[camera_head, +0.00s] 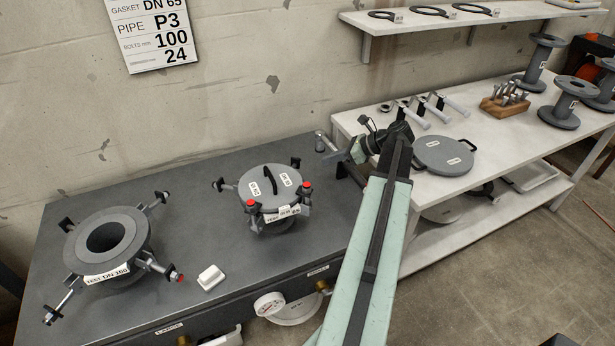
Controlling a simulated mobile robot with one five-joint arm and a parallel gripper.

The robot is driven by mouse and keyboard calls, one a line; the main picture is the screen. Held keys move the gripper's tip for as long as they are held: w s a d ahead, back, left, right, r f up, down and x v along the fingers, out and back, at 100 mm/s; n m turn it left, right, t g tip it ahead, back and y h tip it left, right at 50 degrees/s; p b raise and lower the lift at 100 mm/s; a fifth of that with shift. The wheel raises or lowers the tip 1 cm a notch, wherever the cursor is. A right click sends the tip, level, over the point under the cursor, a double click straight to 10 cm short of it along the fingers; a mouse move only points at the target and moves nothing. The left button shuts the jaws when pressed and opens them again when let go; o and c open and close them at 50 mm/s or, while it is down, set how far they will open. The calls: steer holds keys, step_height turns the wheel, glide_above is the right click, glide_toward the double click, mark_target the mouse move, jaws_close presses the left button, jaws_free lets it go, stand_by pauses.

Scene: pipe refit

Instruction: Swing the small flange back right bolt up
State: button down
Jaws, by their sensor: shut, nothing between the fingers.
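The small flange (268,222) stands on the dark bench with a round grey lid (270,186) that has a black handle. Two red-capped bolts stand upright at its front left (250,204) and front right (307,188). The back left bolt (219,185) lies outward. At the back right, the bolt area (295,163) shows a small dark part beyond the lid; the bolt's angle is hard to tell. My gripper (338,157) is shut and empty, to the right of the small flange and apart from it, near the bench's far right corner.
A grey rod with a round end (325,142) shows just left of my gripper; what it belongs to is unclear. The open large flange (108,238) stands at left, with a white block (211,277) nearby. The white table (470,191) at right holds tools, a lid and spools.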

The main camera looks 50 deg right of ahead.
mark_target(293, 166)
steer(key=shift+s+d, duration=0.15)
steer(key=b+x, duration=0.5)
steer(key=x, duration=0.4)
steer(key=shift+f, duration=0.25)
steer(key=shift+w+f, duration=0.1)
steer(key=shift+w, duration=0.35)
